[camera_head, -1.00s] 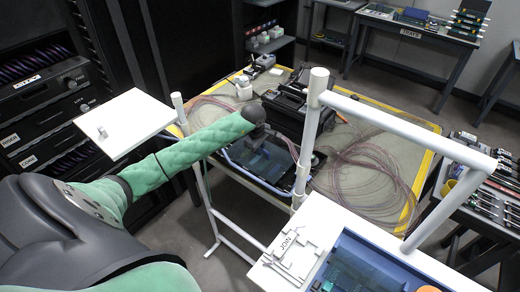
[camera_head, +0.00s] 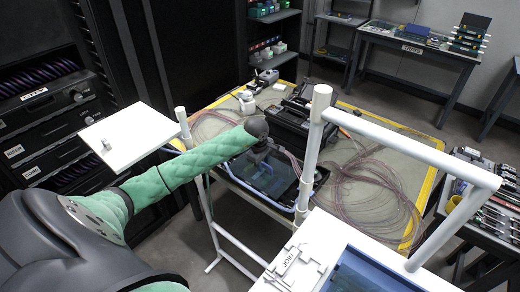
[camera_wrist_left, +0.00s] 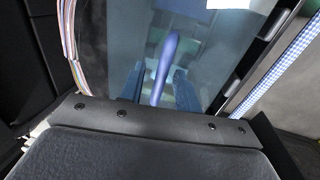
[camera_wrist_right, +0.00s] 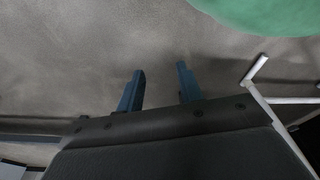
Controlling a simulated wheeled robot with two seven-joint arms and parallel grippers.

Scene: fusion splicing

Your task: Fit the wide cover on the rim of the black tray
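A wide see-through bluish cover (camera_head: 262,178) with a pale blue edge lies on the mat table, over what looks like the black tray (camera_head: 229,172); only parts of the dark rim show. I cannot tell whether the cover is seated. My left gripper (camera_head: 264,150) is just above it, its fingers mostly hidden in the head view. In the left wrist view my left gripper (camera_wrist_left: 160,75) is open, its fingers on either side of a violet-blue bar (camera_wrist_left: 164,62) above the cover, with a gap showing. My right gripper (camera_wrist_right: 160,75) is open and empty over the grey floor.
A white post frame (camera_head: 315,140) stands between me and the table. Coiled pink fibres (camera_head: 375,190) and a black case (camera_head: 300,115) lie by the cover. A white bench with a blue-framed panel (camera_head: 385,265) is at front right, a white board (camera_head: 125,138) at left.

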